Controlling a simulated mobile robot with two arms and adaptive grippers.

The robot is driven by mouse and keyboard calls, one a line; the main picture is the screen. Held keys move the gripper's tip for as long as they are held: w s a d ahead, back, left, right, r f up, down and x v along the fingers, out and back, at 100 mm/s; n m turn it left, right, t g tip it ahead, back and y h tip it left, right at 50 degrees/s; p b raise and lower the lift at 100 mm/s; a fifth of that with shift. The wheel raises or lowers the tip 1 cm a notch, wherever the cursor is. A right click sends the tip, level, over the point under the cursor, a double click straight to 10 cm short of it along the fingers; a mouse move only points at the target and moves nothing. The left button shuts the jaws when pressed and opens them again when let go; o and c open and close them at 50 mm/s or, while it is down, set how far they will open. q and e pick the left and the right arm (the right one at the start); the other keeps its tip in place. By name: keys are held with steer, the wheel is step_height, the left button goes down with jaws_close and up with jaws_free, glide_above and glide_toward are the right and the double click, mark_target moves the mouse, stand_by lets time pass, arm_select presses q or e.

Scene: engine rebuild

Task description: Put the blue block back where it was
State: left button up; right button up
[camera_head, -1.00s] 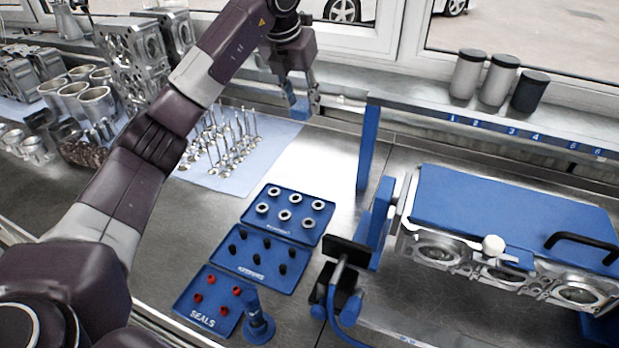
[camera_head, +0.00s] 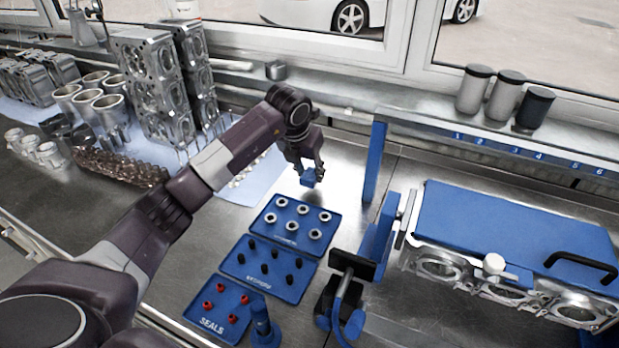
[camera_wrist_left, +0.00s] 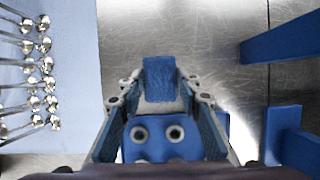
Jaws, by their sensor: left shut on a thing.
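The blue block (camera_head: 308,177) is between the fingers of my left gripper (camera_head: 306,172). It hangs above the steel bench, just behind the blue tray of metal rings (camera_head: 262,222). In the left wrist view the block (camera_wrist_left: 160,80) sits between the fingertips, with the tray of rings showing behind it and lower in the picture. My left gripper is shut on the block and points down. Whether the block touches the bench is hard to tell, but it looks a little above it. My right gripper is not in view.
Two more blue trays, one with black parts (camera_head: 227,266) and one of red seals (camera_head: 196,304), lie in front. A blue upright post (camera_head: 374,162) stands right of the gripper. Bare bench lies between mat and post.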

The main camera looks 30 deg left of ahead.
mark_target(308, 177)
arm_select(q)
step_height(308, 177, down, 3)
steer(key=shift+r, duration=0.15)
steer(key=shift+f, duration=0.2)
steer(key=shift+f, duration=0.1)
steer(key=o, duration=1)
steer(key=shift+r, duration=0.3)
steer(key=shift+b+v, duration=0.9)
steer(key=shift+v, duration=5)
